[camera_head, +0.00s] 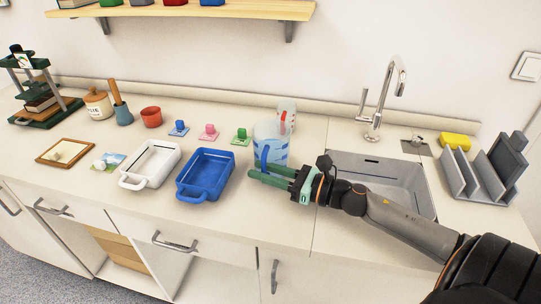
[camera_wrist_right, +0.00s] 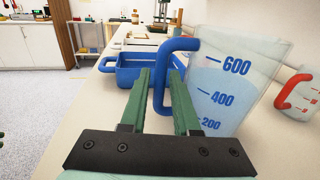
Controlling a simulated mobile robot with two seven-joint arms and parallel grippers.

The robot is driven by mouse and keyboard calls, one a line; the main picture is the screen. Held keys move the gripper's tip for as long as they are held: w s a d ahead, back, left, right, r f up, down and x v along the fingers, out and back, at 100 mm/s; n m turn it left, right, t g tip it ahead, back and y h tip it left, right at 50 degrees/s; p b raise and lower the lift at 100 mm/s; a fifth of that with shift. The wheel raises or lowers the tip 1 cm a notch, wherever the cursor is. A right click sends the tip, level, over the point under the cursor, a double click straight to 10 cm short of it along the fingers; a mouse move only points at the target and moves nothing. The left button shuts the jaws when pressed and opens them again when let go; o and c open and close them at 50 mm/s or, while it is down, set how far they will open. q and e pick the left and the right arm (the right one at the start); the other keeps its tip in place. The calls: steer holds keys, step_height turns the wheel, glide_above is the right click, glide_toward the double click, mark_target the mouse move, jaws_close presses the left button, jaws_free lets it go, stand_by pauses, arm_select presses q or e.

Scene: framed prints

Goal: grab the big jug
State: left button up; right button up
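The big jug (camera_head: 271,146) is clear with blue marks and a blue handle, and stands upright on the counter left of the sink. In the right wrist view the big jug (camera_wrist_right: 228,85) shows 600, 400 and 200 marks. Its blue handle (camera_wrist_right: 160,85) appears between the two green fingers of my right gripper (camera_wrist_right: 163,80). The fingers are apart, with a gap at the handle. In the head view my right gripper (camera_head: 260,173) is in front of the jug, low over the counter. My left gripper is not in view.
A smaller jug with a red handle (camera_head: 287,113) stands just behind the big jug. A blue tray (camera_head: 205,174) and a white tray (camera_head: 151,163) lie to the left. The sink (camera_head: 385,180) and grey dish rack (camera_head: 480,178) are right. The front counter edge is clear.

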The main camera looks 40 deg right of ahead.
steer(key=shift+c, duration=0.4)
jaws_close()
stand_by(0.9)
steer(key=shift+r, duration=0.15)
